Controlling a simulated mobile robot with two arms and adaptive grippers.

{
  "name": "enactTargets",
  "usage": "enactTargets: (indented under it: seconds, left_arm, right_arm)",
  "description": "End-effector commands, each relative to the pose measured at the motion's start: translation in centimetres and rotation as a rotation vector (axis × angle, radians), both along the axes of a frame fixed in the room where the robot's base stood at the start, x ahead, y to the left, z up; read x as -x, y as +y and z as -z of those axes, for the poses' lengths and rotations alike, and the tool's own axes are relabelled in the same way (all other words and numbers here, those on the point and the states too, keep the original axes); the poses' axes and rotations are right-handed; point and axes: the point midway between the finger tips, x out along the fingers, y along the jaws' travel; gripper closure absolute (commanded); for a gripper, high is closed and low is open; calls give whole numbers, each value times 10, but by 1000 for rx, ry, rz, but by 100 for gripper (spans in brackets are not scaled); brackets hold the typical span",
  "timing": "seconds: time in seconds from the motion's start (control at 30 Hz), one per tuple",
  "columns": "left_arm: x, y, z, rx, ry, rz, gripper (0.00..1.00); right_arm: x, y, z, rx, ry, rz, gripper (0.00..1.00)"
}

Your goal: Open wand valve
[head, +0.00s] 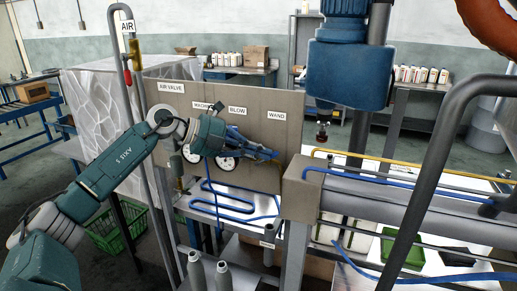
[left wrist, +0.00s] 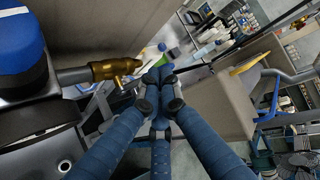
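The valve panel (head: 255,128) carries the labels AIR VALVE, MACHINE, BLOW and WAND. The WAND label (head: 276,115) is at its right end. My left gripper (head: 270,154) is in front of the panel, below and slightly left of that label, and covers what is behind it. In the left wrist view its blue fingers (left wrist: 160,78) come close together at the tips, with nothing clearly between them. A brass valve (left wrist: 112,68) on a grey pipe is left of the fingertips, apart from them; I cannot tell which valve it is. My right gripper is not in view.
Two round gauges (head: 228,163) sit low on the panel, partly behind the gripper. Blue hose (head: 220,207) lies on the shelf below. A blue machine head (head: 347,72) hangs to the right, and a beam (head: 380,196) crosses in front. A green crate (head: 116,232) is on the floor.

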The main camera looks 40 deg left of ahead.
Motion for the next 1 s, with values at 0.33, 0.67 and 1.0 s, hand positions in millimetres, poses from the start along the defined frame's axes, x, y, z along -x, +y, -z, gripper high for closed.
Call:
enactTargets:
  seconds: [0.33,0.67,1.0]
  left_arm:
    - [-3,-16,11,0,3,2,100]
    - [-4,-16,9,1,1,0,100]
    - [-4,-16,-6,0,1,1,100]
  right_arm:
    - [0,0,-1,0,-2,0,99]
    - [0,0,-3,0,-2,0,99]
    - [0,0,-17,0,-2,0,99]
